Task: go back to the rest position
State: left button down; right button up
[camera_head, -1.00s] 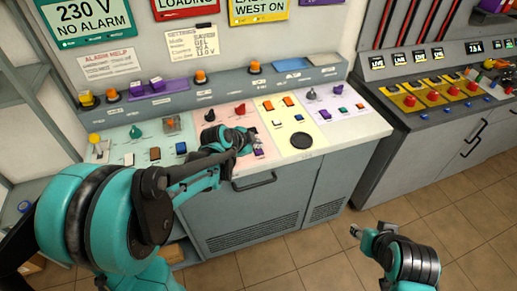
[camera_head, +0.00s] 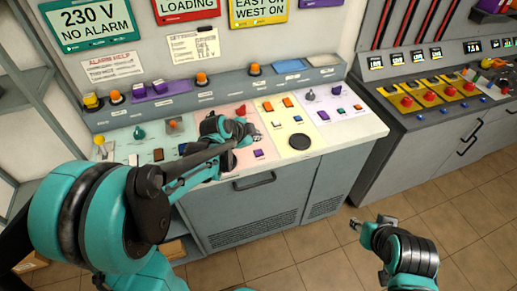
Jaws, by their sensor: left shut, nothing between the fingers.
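My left gripper (camera_head: 256,136) is shut and empty. It is over the pink section (camera_head: 236,163) of the control console (camera_head: 340,134), close to a red knob (camera_head: 240,111). I cannot tell whether it touches the panel. My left arm reaches in from the left and hides part of the green and pink sections. My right gripper (camera_head: 355,224) is low at the right, over the tiled floor in front of the console and clear of it. Its fingers are too small to tell open from shut.
The console has several buttons and knobs, a round black disc (camera_head: 300,142) and a front handle (camera_head: 255,181). A second console (camera_head: 430,118) with yellow-backed red buttons stands at the right. Shelves (camera_head: 28,92) stand at the left. The tiled floor (camera_head: 305,262) in front is free.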

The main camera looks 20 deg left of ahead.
dwell(0.7)
pick_arm(q)
jog(key=s+r+n+g+y, duration=0.1)
jog(key=s+r+n+y, duration=0.1)
jog(key=s+n, duration=1.1)
jog(key=s+y, duration=0.1)
jog(key=s, duration=1.1)
jog(key=shift+g, duration=0.3)
jog(key=shift+r, duration=0.1)
